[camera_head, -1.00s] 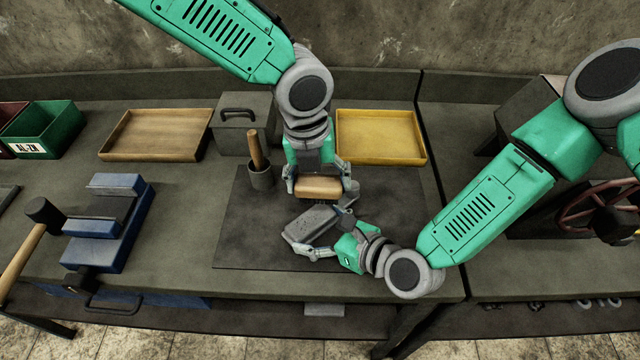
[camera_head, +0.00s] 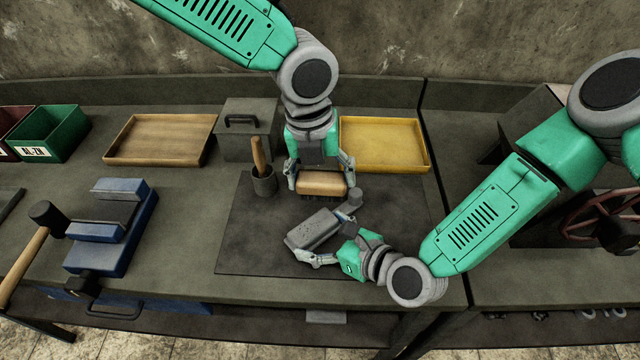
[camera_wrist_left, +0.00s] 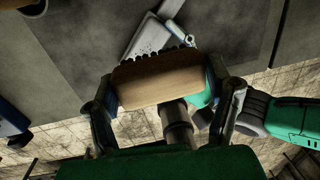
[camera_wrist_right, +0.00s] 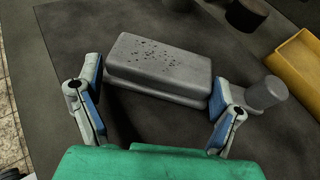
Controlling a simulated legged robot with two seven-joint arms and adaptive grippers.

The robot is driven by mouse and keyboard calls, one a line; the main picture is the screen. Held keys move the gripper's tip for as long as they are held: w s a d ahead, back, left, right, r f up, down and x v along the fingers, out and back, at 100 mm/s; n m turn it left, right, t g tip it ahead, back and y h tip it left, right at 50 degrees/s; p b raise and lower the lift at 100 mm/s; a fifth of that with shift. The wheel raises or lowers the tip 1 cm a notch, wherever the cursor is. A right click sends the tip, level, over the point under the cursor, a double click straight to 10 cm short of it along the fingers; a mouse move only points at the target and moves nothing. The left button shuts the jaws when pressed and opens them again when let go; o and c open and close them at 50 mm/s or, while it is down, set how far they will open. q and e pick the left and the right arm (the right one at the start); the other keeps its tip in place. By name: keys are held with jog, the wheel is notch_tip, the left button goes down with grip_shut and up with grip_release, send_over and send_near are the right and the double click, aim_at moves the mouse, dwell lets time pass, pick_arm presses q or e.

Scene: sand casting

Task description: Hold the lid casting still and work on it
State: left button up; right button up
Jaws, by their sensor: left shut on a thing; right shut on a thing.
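The lid casting (camera_head: 312,228) is a grey block with dark specks on its top, lying low over the dark mat. A short round stub (camera_wrist_right: 266,92) sticks out at its side. My right gripper (camera_wrist_right: 158,95) is shut on the casting, one finger at each end. My left gripper (camera_head: 321,178) is shut on a wooden brush (camera_head: 321,184) with dark bristles, just beyond the casting in the head view. The left wrist view shows the brush (camera_wrist_left: 160,80) across the fingers, partly covering the casting (camera_wrist_left: 150,36). Contact between bristles and casting cannot be told.
A dark mat (camera_head: 255,235) lies under the work. A cup (camera_head: 264,183) with a wooden handle, a lidded grey box (camera_head: 245,145) and a yellow tray (camera_head: 385,145) stand behind. A blue vise (camera_head: 112,225) and a hammer (camera_head: 40,225) are at left. The mat's left part is clear.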

jog(key=o, duration=0.6)
pick_arm(q)
jog(key=shift+a, duration=0.1)
pick_arm(e)
jog(key=shift+w+a, duration=0.1)
jog(key=shift+r, duration=0.75)
jog(key=shift+o, duration=0.4)
jog(key=shift+v, duration=4.1)
